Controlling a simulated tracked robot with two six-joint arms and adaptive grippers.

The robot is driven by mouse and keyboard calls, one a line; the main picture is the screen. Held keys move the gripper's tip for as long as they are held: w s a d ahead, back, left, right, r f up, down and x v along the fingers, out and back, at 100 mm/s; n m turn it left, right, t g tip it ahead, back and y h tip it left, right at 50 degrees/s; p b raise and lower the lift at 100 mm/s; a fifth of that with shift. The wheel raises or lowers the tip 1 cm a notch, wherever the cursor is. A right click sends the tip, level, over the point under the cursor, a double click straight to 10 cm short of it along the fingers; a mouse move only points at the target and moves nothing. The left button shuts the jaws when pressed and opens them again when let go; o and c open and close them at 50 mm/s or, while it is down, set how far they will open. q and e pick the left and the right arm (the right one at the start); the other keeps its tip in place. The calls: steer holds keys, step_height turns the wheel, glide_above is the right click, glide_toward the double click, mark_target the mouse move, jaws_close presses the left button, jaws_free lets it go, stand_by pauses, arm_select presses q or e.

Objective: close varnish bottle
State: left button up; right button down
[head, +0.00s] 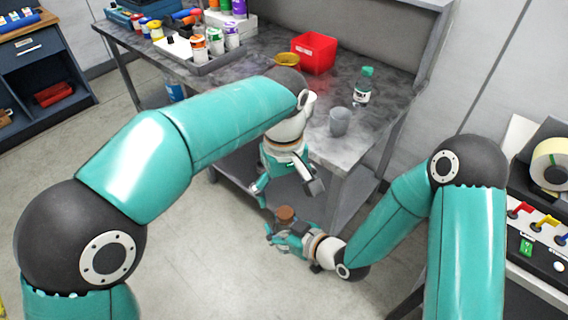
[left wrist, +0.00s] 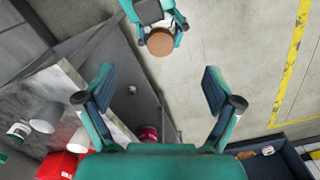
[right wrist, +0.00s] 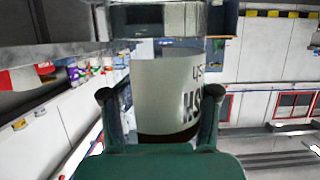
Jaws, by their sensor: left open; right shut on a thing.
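My right gripper (head: 284,232) is shut on the varnish bottle, low in front of the bench. In the right wrist view the clear bottle (right wrist: 168,95) stands between the fingers, with a pale label, dark lettering and a dark band below. Its round brown top (head: 286,213) shows above the right gripper; it also shows in the left wrist view (left wrist: 160,41). I cannot tell whether this top is a seated cap. My left gripper (head: 288,188) is open and empty, above and apart from the brown top. The rest of the bottle is mostly hidden in the head view.
The grey bench (head: 270,95) lies behind my grippers. A grey cup (head: 340,121) and a green-capped bottle (head: 363,87) stand near its right end, a red bin (head: 314,53) farther back. A tray of bottles (head: 214,62) is at left. The floor (head: 215,270) below is clear.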

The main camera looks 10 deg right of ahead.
arm_select(q)
step_height(320, 180, up, 9)
steer(key=shift+r, duration=0.15)
steer(key=shift+w, duration=0.1)
stand_by(0.5)
steer(key=w+a+f+m+h, duration=0.1)
steer(key=a+f, duration=0.3)
steer(key=f, duration=0.7)
steer(key=w+a+f+m+h, duration=0.1)
steer(key=a+f, duration=0.2)
steer(key=f, duration=0.7)
steer(key=w+a+f+m, duration=0.1)
steer(key=a+f, duration=0.3)
steer(key=f, duration=0.7)
steer(key=s+a+f, duration=0.2)
steer(key=s+f, duration=0.2)
steer(key=s, duration=0.2)
steer(key=s+a+f+n+h, duration=0.1)
steer(key=s+a+f, duration=0.2)
steer(key=s, duration=0.3)
steer(key=s+a+f+h, duration=0.1)
steer(key=s+a+f, duration=0.1)
steer(key=s+f, duration=0.2)
steer(key=s, duration=0.3)
steer(key=shift+a+f+t, duration=0.3)
steer(key=shift+f+t, duration=0.05)
steer(key=shift+t, duration=0.05)
